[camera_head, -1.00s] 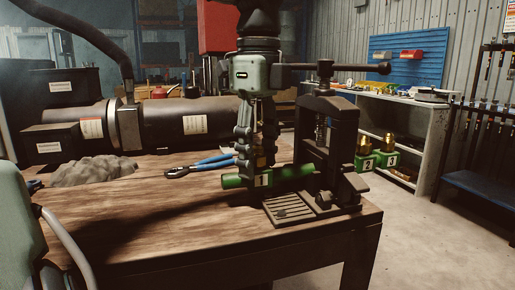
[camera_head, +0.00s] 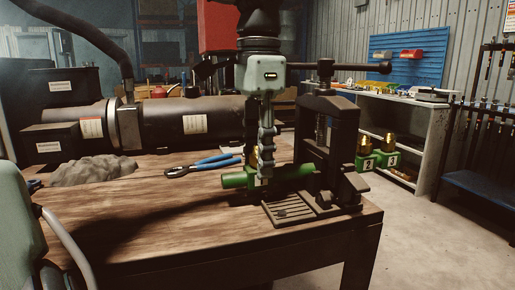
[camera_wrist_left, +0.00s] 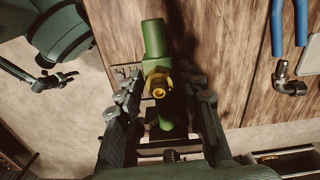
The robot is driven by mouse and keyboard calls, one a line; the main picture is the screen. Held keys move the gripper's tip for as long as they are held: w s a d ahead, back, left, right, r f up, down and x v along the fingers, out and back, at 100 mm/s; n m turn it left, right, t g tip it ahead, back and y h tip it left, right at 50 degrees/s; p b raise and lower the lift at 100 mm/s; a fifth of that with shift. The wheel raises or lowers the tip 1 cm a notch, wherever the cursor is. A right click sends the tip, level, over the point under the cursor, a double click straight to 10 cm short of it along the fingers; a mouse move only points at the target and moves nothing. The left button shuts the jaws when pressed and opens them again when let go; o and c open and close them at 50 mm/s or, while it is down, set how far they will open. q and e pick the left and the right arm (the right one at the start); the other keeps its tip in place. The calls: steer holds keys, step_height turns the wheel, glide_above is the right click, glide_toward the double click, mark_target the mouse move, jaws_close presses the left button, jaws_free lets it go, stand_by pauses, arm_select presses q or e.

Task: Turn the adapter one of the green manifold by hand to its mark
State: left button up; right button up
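The green manifold (camera_head: 236,180) lies on the wooden bench, running right to the dark press. Its brass adapter one (camera_head: 254,158) stands upright on it, mostly hidden behind a finger in the head view. My left gripper (camera_head: 264,178) points straight down over it, seen nearly edge-on. In the left wrist view the adapter (camera_wrist_left: 158,86) sits between the two spread fingers of my left gripper (camera_wrist_left: 162,95), with gaps seemingly on both sides. The manifold (camera_wrist_left: 153,40) runs up and down there. The number 1 label is hidden in the head view; no mark is readable.
The dark press (camera_head: 328,140) stands close right of my gripper, its long handle (camera_head: 345,68) reaching right. Green blocks numbered 2 (camera_head: 366,162) and 3 (camera_head: 390,159) with brass adapters show beyond it. Blue-handled pliers (camera_head: 203,165) and a grey heap (camera_head: 92,170) lie left. The front-left bench is bare.

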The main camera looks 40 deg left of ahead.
arm_select(q)
steer(key=shift+r, duration=0.15)
step_height(320, 180, up, 5)
steer(key=p, duration=0.3)
